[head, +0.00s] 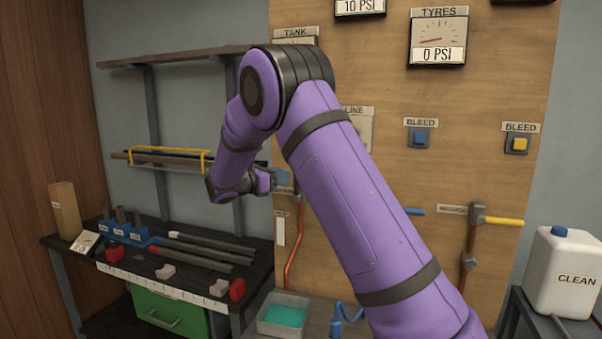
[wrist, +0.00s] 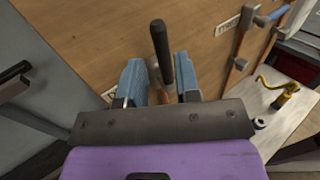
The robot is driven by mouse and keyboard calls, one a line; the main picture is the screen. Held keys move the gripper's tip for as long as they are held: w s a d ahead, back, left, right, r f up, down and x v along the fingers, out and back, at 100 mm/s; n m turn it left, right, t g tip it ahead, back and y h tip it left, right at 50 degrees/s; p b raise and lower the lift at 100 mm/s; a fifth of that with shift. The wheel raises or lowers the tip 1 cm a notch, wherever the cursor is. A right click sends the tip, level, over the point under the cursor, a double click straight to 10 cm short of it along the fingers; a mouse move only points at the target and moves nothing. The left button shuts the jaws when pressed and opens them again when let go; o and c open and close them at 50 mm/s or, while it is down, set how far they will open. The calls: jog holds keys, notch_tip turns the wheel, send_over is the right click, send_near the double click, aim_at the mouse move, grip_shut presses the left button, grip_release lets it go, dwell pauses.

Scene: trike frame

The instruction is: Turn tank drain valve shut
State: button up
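In the wrist view a black valve handle (wrist: 160,42) stands out from the wooden panel, with a copper pipe (wrist: 155,88) behind it. My gripper (wrist: 157,75) is open, with its two blue fingers on either side of the handle's line and a gap on each side. I cannot tell whether either finger touches it. In the head view my gripper (head: 275,178) is at the panel's left part, largely behind my arm. The valve is mostly hidden there, and its label cannot be read.
A blue-handled valve (head: 413,211) and a yellow-handled valve (head: 490,220) sit further right on the panel. A grey tray (head: 262,325) with green liquid is below. A dark workbench (head: 190,245) stands left, and a white jug (head: 565,270) stands right.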

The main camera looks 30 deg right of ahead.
jog(key=d, duration=0.8)
jog(key=shift+w, duration=0.25)
grip_shut()
